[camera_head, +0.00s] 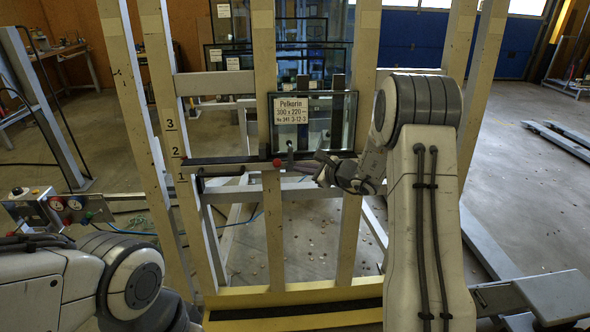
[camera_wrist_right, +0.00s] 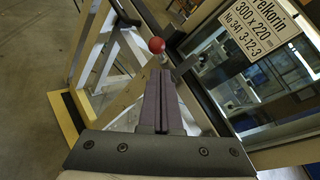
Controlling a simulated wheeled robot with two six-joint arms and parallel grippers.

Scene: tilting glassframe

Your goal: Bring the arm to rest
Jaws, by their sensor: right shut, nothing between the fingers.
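My right arm (camera_head: 425,200) rises in front of the frame. Its gripper (camera_head: 322,160) points left, level with the dark horizontal bar. In the right wrist view the gripper (camera_wrist_right: 161,75) is shut, its dark fingers together and empty. A red ball knob (camera_wrist_right: 156,45) shows just beyond the fingertips there; it also shows on the bar in the head view (camera_head: 277,162), left of the gripper and apart from it. A small glass pane with a "Pelkorin 300 x 220" label (camera_head: 291,111) stands above the bar. My left arm (camera_head: 130,280) is at the lower left; its gripper is not in view.
The pale wooden frame (camera_head: 272,230) has upright posts, numbered marks 1 to 3 and a yellow base beam (camera_head: 300,294). A control box with buttons (camera_head: 65,205) stands at the left. More glass panes lean behind. Open floor (camera_head: 520,180) lies to the right.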

